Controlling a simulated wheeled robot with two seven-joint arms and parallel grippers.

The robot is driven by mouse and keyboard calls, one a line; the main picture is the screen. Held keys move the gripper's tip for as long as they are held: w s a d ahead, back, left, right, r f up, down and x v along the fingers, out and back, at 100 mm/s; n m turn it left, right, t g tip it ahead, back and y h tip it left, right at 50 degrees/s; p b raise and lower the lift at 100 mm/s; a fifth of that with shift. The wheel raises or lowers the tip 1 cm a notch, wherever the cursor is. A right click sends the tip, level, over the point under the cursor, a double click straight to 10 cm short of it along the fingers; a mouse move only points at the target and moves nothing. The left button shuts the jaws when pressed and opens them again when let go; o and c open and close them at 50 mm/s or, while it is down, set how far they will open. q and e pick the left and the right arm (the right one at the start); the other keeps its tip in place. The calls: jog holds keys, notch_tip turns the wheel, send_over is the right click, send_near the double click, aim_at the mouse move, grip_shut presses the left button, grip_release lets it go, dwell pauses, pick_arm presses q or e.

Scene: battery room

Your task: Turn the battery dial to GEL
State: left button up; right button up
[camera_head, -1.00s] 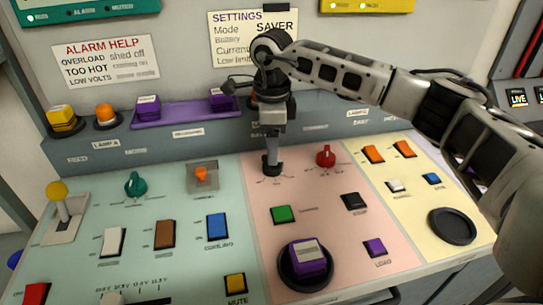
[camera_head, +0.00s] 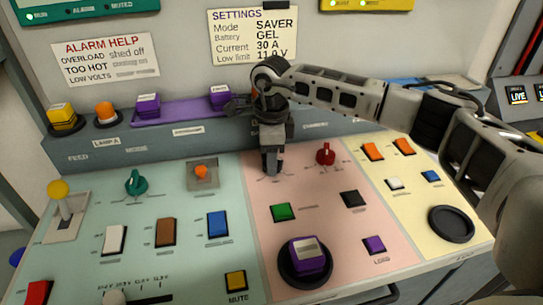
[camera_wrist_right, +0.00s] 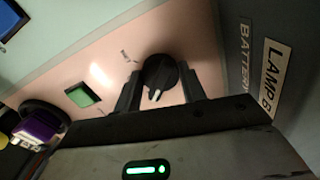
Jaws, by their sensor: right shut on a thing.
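The battery dial (camera_wrist_right: 160,72) is a round black knob with a white pointer mark, on the pink panel (camera_head: 330,225). My right gripper (camera_head: 271,170) comes down from above onto it. In the right wrist view, the two fingers of the right gripper (camera_wrist_right: 160,86) stand on either side of the knob, shut on it. The pointer faces the gripper's body in that view; the dial's position labels are not readable. In the head view the gripper hides the dial. The settings sign (camera_head: 253,37) reads Battery GEL. My left gripper is not in view.
A red dial (camera_head: 326,154) stands just right of the gripper, and a green square button (camera_head: 283,212) is in front. A purple block (camera_head: 306,255) sits on a round black pad. A grey ledge with purple blocks (camera_head: 148,105) runs behind.

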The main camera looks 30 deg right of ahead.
jog(key=shift+m, duration=0.3)
jog(key=m, duration=0.3)
jog(key=shift+m+b, duration=0.3)
jog(key=shift+m, duration=2.2)
jog(key=shift+r, duration=0.1)
jog(key=o, duration=1)
notch_tip(320, 180, up, 16)
jog(key=shift+f+b, duration=0.1)
jog(key=shift+b, duration=0.65)
